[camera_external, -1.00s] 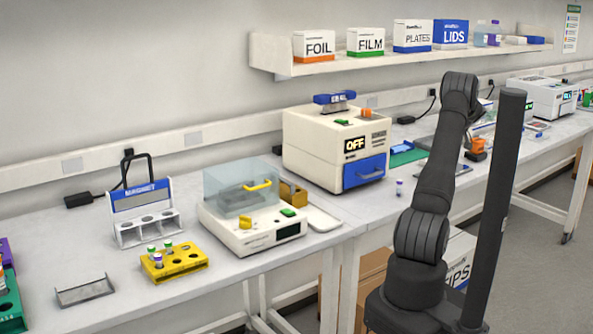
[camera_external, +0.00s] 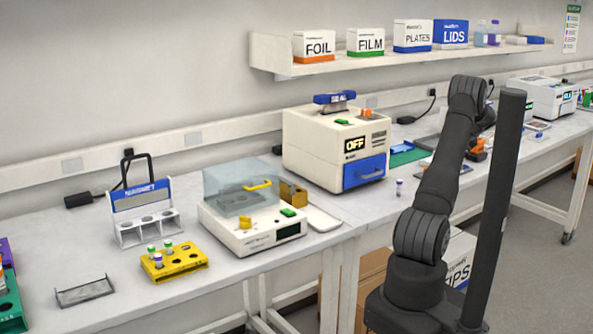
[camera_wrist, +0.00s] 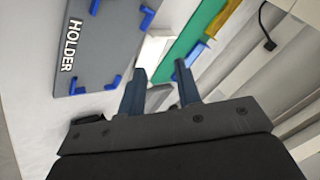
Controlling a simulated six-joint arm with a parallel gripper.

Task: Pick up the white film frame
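A white piece (camera_wrist: 153,48), probably the white film frame, lies partly visible beyond my fingers in the wrist view, between a grey holder plate and a green mat. My gripper (camera_wrist: 159,67) points towards it with its two dark fingers apart and nothing visible between them. The left finger overlaps the near part of the white piece, so its full outline is hidden. I cannot tell if the fingers touch it.
The grey plate marked HOLDER (camera_wrist: 105,45) has blue corner pieces. A blue item (camera_wrist: 197,54) lies at the edge of the green mat (camera_wrist: 196,30).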

